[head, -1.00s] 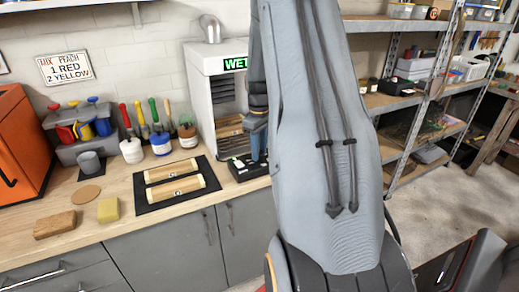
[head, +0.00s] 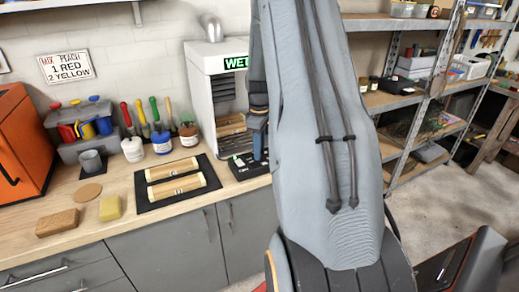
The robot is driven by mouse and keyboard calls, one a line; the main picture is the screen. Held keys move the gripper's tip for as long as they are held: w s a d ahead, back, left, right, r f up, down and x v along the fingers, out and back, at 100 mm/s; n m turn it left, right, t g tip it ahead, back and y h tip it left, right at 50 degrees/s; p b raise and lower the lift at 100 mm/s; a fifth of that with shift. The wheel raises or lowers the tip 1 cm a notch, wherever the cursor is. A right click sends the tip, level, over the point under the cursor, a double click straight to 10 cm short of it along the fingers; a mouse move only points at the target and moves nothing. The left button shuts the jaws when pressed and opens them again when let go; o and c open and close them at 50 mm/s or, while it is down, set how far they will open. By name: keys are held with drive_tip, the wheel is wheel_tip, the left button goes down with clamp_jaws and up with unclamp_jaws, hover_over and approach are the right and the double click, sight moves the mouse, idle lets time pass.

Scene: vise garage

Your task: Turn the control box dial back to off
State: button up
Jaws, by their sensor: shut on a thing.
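The control box (head: 243,171) is a small black box on the wooden workbench, in front of the white cabinet with the green "WET" sign. Part of it shows left of my arm, with a small green mark on top. My gripper (head: 259,150) points down at the box's right part, its blue-grey fingers at the box top. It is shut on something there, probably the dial. The dial itself is hidden behind the fingers and my arm, so its setting cannot be read.
The white cabinet (head: 203,85) stands close behind the box. Shelves (head: 405,105) are at right.

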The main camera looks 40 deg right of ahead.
drive_tip(key=shift+w+r, duration=0.1)
drive_tip(key=o, duration=1)
drive_tip(key=shift+o, duration=0.2)
drive_tip(key=shift+r+b, duration=1.25)
drive_tip(key=shift+r, duration=2.6)
drive_tip(key=s+a+f+m, duration=0.1)
drive_tip(key=s+a+m, duration=0.15)
drive_tip(key=a, duration=1.45)
drive_tip(key=s+a+f+m+b, duration=0.1)
drive_tip(key=s+a+f+m, duration=0.1)
drive_tip(key=s+a, duration=0.5)
drive_tip(key=s+a+f+m+t, duration=0.1)
drive_tip(key=s+a+m, duration=0.1)
drive_tip(key=s+a, duration=0.4)
drive_tip(key=shift+s+a+f+b, duration=0.35)
drive_tip(key=shift+a, duration=0.9)
